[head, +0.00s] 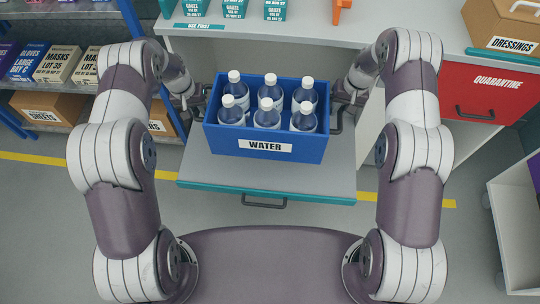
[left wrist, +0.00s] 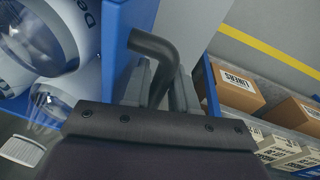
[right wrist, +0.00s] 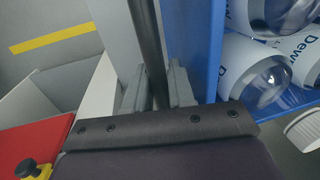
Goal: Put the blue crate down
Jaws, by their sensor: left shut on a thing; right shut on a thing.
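The blue crate (head: 226,140), labelled WATER, holds several capped bottles (head: 266,112). In the head view it is level, over a grey pulled-out shelf (head: 200,170) with a teal front edge. I cannot tell whether its base touches the shelf. My left gripper (head: 194,103) is shut on the dark handle at the crate's left end; the bent handle (left wrist: 155,45) shows in the left wrist view. My right gripper (head: 345,97) is shut on the handle at the right end; the handle bar (right wrist: 147,45) shows in the right wrist view.
A grey counter (head: 330,50) with gauze boxes (head: 235,8) stands behind the crate. A red QUARANTINE drawer (head: 490,95) is at the right, under a DRESSINGS box (head: 505,28). Shelves with cartons (head: 50,107) stand at the left. A white open bin (head: 515,235) is at lower right.

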